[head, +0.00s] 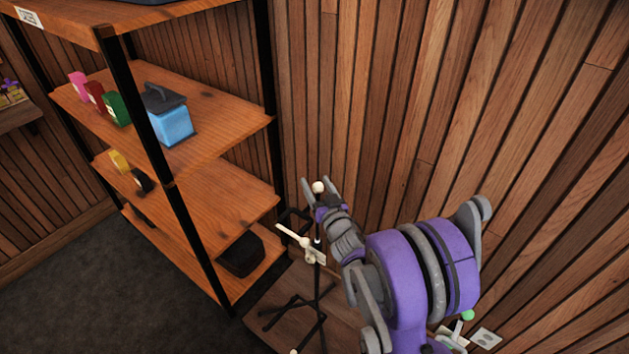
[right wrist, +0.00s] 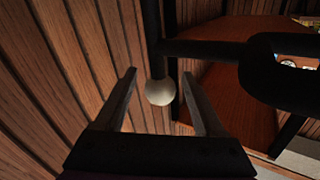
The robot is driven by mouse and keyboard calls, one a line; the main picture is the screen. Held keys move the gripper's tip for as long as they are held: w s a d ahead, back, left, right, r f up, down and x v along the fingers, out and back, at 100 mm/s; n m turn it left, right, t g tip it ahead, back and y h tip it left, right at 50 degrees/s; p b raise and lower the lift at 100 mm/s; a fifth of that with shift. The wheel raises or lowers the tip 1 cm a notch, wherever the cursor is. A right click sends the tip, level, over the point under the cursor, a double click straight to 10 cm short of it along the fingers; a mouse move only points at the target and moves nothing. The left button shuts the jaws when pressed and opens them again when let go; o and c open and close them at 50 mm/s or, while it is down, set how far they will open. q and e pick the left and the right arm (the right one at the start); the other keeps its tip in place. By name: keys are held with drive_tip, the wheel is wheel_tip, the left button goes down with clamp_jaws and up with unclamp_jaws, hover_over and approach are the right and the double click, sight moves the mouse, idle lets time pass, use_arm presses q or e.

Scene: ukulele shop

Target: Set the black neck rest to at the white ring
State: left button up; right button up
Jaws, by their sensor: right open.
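A black stand (head: 316,290) with splayed feet rises on a low wooden platform, topped by a cream ball (head: 318,187). The black neck rest (head: 289,216) sticks out left from the upper post; its broad dark arm (right wrist: 285,75) shows in the right wrist view. A small white ring (head: 317,241) seems to sit on the post below the neck rest, beside a cream clamp piece (head: 295,238). My right gripper (head: 317,189) is open at the post top. In the right wrist view the ball (right wrist: 160,92) is between its fingers (right wrist: 160,74). My left gripper is not in view.
A wooden shelf rack (head: 225,160) with black uprights stands left of the stand. It holds a blue box (head: 171,124) and several small coloured items. A plank wall (head: 400,110) rises close behind the stand. Dark carpet (head: 150,290) is clear at the lower left.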

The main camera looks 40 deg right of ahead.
drive_tip(key=v, duration=0.9)
drive_tip(key=shift+r, duration=0.15)
drive_tip(key=s+a+r+n+g+y+p, duration=0.2)
drive_tip(key=s+a+g+p, duration=0.3)
drive_tip(key=s+a, duration=0.3)
drive_tip(key=s+a+r+n+g+y+p, duration=0.3)
drive_tip(key=s+a+g+p, duration=0.3)
drive_tip(key=s+a, duration=0.3)
drive_tip(key=a+r, duration=0.1)
drive_tip(key=a, duration=0.3)
drive_tip(key=shift+a+n+g+y, duration=0.2)
drive_tip(key=shift+n+g+y, duration=0.1)
drive_tip(key=shift+n+g, duration=0.1)
drive_tip(key=shift+r, duration=0.15)
